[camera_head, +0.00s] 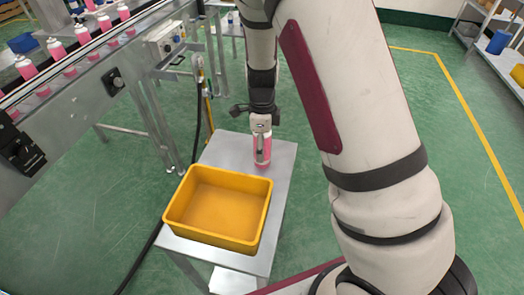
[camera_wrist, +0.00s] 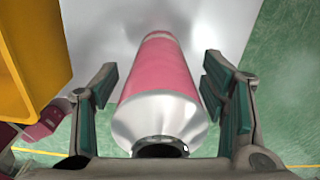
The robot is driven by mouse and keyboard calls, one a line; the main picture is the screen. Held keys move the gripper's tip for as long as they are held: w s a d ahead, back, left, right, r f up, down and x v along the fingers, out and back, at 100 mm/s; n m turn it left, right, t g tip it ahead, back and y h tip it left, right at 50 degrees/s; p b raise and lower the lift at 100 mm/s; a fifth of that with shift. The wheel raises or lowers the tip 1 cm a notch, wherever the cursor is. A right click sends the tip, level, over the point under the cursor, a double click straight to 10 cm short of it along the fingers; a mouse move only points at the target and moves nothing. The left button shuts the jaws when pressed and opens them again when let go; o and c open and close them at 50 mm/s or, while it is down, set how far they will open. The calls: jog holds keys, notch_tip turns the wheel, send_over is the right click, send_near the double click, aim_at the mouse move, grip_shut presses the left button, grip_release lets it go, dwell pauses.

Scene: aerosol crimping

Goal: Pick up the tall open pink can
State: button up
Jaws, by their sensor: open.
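The tall pink can (camera_head: 262,156) stands upright on the metal table, behind the yellow bin. In the wrist view the can (camera_wrist: 158,75) shows its silver shoulder and dark open mouth close to the camera. My gripper (camera_head: 261,140) is above and around the can, pointing down. In the wrist view my gripper (camera_wrist: 160,95) is open, with one finger on each side of the can. A gap shows between the can and each finger pad. In the head view the gripper and wrist hide the can's upper part.
A yellow bin (camera_head: 220,203), empty, sits on the table (camera_head: 283,160) just in front of the can; its wall (camera_wrist: 30,55) is close to the left finger in the wrist view. A conveyor (camera_head: 90,65) with several pink cans runs at the left.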

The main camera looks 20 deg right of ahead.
jog(key=shift+f, duration=0.15)
jog(key=c, duration=1.2)
jog(key=shift+c, duration=0.2)
